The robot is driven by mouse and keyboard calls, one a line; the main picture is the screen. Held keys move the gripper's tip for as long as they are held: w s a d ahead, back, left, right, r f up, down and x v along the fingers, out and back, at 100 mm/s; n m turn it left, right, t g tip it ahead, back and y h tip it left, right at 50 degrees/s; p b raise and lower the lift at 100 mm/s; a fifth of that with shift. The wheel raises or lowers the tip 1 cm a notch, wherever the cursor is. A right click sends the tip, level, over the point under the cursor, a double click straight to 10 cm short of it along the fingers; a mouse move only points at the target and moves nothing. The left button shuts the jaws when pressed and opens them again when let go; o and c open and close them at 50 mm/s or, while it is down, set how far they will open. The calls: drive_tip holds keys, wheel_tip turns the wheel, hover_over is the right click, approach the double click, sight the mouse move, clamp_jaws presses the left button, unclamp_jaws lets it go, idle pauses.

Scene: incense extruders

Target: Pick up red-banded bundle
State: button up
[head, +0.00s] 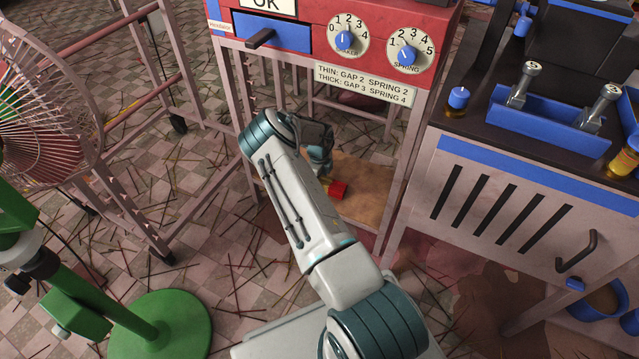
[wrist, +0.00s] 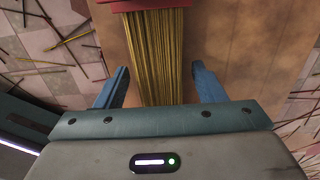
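The red-banded bundle shows in the head view as a red band (head: 337,189) with a little yellow beside it, on the low wooden shelf (head: 362,207) under the red machine. In the wrist view the bundle's yellow sticks (wrist: 156,60) run up to the red band (wrist: 150,4) at the top edge. My gripper (wrist: 160,82) is open, with one blue finger on each side of the sticks and gaps between. In the head view my arm hides most of the bundle and the gripper's fingers.
The red control panel (head: 385,20) with two knobs stands above the shelf, on pale legs. A grey cabinet (head: 530,215) is at the right. A fan (head: 40,110) and a green round base (head: 160,325) are at the left. Loose sticks litter the tiled floor.

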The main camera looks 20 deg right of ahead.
drive_tip(key=c, duration=1)
drive_tip(key=shift+o, duration=0.2)
drive_tip(key=shift+r, duration=0.1)
